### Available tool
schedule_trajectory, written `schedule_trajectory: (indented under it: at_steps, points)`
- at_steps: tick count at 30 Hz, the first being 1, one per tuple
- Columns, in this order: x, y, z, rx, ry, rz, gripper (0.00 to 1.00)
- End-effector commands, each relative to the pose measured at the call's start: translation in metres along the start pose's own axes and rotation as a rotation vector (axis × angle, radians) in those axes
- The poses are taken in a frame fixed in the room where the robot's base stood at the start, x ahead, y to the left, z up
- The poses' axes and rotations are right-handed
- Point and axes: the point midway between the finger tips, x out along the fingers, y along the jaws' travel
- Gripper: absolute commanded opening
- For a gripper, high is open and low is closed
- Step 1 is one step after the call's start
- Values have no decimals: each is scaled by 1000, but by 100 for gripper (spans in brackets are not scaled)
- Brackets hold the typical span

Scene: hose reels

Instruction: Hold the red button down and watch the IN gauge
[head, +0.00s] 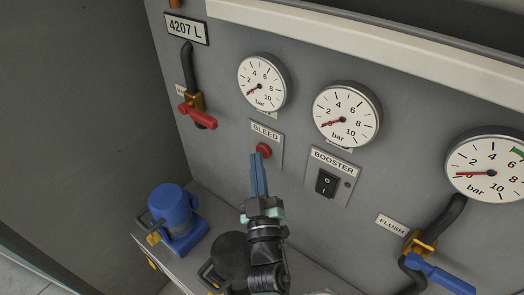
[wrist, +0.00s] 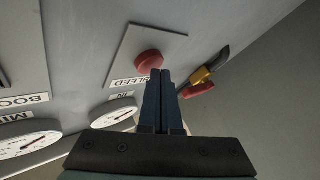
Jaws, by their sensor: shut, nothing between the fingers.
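The red button (head: 264,150) sits on a small plate under a BLEED label, on the grey panel. In the wrist view the button (wrist: 149,60) stands out from its plate. My gripper (head: 255,156) is shut and empty, its blue fingers pointing at the panel. The fingertips (wrist: 159,72) overlap the button's edge in the wrist view; I cannot tell whether they touch it. The gauge (head: 262,82) above the button has its red needle near the low end. Its label is mostly hidden in the head view, but reads IN beside the gauge (wrist: 113,112) in the wrist view.
A second gauge (head: 346,115) and a BOOSTER switch (head: 327,183) are right of the button. A red-handled valve (head: 197,113) is up left. A blue-handled valve (head: 440,277) and a third gauge (head: 487,168) are at right. A blue device (head: 174,217) stands on the ledge below.

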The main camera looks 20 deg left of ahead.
Motion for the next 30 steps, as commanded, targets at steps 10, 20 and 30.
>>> schedule_trajectory:
  at_steps: [10,20,30]
  points:
    - [-6,-6,-5,0,2,-3,0]
    - [-18,-16,-12,1,2,-5,0]
    - [-39,-30,-28,2,2,-4,0]
